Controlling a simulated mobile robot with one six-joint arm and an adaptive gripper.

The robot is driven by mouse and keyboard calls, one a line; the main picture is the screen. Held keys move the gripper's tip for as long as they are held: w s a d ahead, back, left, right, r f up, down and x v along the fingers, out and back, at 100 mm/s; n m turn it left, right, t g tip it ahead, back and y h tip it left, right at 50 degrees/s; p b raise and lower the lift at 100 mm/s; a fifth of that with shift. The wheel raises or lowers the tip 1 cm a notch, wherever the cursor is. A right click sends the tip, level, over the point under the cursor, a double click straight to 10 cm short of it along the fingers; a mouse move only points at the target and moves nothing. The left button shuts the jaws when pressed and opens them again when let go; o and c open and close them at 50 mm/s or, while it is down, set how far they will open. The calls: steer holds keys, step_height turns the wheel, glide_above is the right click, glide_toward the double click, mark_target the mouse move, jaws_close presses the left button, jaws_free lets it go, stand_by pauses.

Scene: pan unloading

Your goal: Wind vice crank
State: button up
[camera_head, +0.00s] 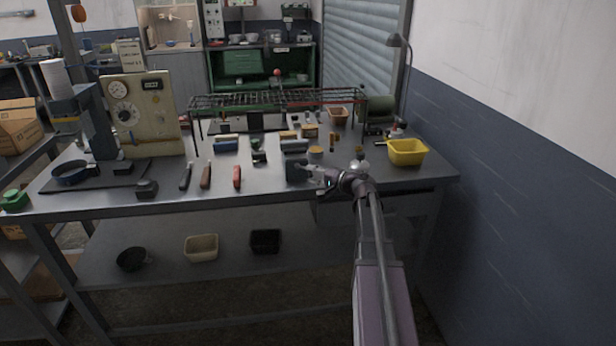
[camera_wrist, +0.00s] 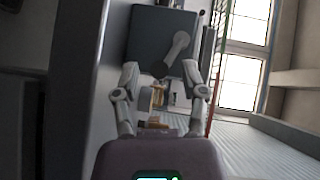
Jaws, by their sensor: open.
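The vice is a dark grey block (camera_head: 296,171) near the front edge of the workbench. In the wrist view the block (camera_wrist: 148,32) fills the upper middle. A light grey crank (camera_wrist: 178,50) sits on its face, tilted, with one end up to the right and the other down to the left. My gripper (camera_head: 315,176) is just right of the vice. In the wrist view my gripper (camera_wrist: 161,74) is open and empty, its fingers spread below the crank. The crank's lower end lies between the fingertips in the picture; I cannot tell the remaining gap. The head view hides the crank.
A wire rack (camera_head: 277,99) stands behind the vice, with small parts under it. A yellow bin (camera_head: 407,151) is at the right. Several handled tools, including a red one (camera_head: 237,177), lie to the left. The bench front between tools is clear.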

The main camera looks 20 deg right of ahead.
steer(key=shift+w+a+f, duration=0.1)
steer(key=shift+w+a, duration=0.15)
steer(key=shift+w, duration=0.25)
jaws_close()
steer(key=shift+a, duration=0.2)
steer(key=shift+d, duration=0.15)
steer(key=shift+r+p, duration=0.2)
steer(key=shift+p, duration=0.25)
